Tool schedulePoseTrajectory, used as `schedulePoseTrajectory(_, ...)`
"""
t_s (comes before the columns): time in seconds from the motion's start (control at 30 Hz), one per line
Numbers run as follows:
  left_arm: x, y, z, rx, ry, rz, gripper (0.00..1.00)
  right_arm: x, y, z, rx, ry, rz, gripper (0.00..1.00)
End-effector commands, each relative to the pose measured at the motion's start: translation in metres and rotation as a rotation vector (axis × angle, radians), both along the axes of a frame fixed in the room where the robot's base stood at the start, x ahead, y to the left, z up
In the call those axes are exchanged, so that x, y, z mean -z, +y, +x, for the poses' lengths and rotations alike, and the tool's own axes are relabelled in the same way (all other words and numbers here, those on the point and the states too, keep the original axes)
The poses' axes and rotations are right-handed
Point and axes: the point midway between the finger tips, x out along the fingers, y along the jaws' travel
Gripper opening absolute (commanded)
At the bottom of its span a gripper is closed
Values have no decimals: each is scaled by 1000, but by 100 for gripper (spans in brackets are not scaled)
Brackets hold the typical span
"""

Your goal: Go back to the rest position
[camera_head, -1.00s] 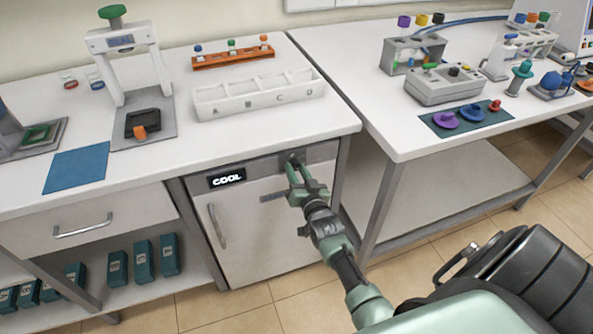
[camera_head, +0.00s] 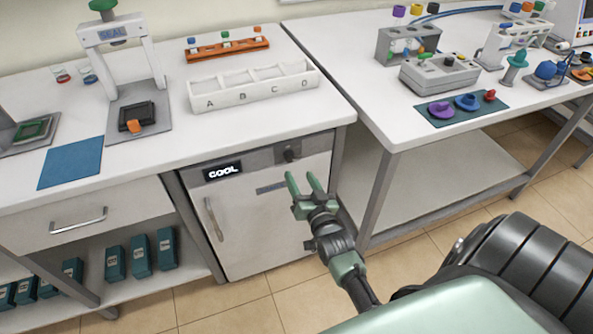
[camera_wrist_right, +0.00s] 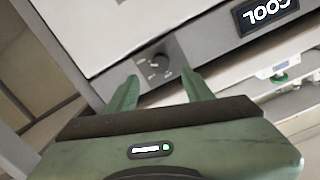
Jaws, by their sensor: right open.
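My right gripper (camera_head: 304,186) is open and empty in the head view, in front of the cooler (camera_head: 255,205) and a little below its dark knob (camera_head: 291,154). A gap shows between the fingers and the knob. In the right wrist view, both green fingers (camera_wrist_right: 159,92) are spread, with the knob (camera_wrist_right: 159,66) beyond them and nothing held between. The cooler's "COOL" display (camera_head: 223,171) is lit, and its door looks shut. My left gripper is not in view.
A worktop (camera_head: 240,137) above the cooler holds a white A–D tray (camera_head: 253,88), an orange rack (camera_head: 227,49) and a press (camera_head: 124,60). A second table (camera_head: 420,129) stands to the right. Floor (camera_head: 300,300) in front of the cooler is clear.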

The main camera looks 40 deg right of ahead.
Motion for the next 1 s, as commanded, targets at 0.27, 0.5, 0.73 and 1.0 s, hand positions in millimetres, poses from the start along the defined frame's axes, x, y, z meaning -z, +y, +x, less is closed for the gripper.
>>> schedulePoseTrajectory(0.27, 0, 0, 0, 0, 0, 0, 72, -1, 2, -5, 0, 0, 1, 51)
schedulePoseTrajectory(0.5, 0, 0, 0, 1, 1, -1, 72, -1, 2, -5, 0, 0, 1, 51)
schedulePoseTrajectory(0.73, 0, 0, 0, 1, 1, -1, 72, 19, 8, -8, -15, 44, -1, 51)
schedulePoseTrajectory(1.0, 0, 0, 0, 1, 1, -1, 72, 175, 66, -59, -154, 416, -28, 51)
